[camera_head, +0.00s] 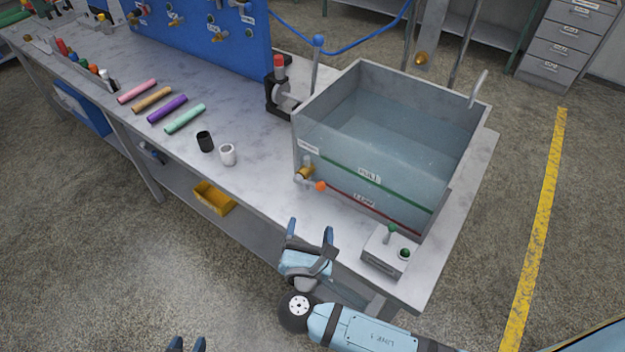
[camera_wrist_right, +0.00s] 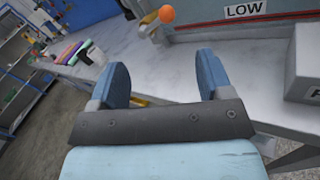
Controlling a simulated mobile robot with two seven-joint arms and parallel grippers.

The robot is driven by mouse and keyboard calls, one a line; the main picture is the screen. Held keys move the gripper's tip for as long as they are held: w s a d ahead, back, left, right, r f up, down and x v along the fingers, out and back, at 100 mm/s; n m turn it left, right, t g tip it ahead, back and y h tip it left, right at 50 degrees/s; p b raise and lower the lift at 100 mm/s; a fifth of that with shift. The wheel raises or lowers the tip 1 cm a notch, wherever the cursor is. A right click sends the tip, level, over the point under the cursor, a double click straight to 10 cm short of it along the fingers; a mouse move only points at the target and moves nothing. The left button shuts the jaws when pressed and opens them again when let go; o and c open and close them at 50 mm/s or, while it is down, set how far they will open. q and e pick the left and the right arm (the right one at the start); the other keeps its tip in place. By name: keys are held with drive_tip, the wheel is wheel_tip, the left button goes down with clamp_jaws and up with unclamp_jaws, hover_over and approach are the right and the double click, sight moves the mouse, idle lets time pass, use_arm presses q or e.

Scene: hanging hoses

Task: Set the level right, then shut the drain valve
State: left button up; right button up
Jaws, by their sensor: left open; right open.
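A clear-walled tank (camera_head: 463,150) of water stands on the bench. A green line (camera_head: 385,184) and a lower red line (camera_head: 375,203) cross its front; the water surface appears above the green line. A brass drain valve (camera_head: 305,173) with an orange knob (camera_head: 320,186) sits low on the tank's left side; the knob (camera_wrist_right: 166,14) also shows in the right wrist view, where the lower label reads LOW (camera_wrist_right: 245,9). My right gripper (camera_head: 310,236) is open and empty, in front of the valve and apart from it. My left gripper (camera_head: 186,344) is open at the bottom edge, mostly cut off.
A grey box (camera_head: 384,259) with a green-tipped lever and green button sits at the bench's front right corner.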

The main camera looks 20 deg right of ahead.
sight(317, 183)
drive_tip(key=p+x, duration=0.1)
drive_tip(key=x, duration=1.1)
drive_tip(key=shift+w+d, duration=0.2)
drive_tip(key=shift+w, duration=0.05)
drive_tip(key=shift+c, duration=0.5)
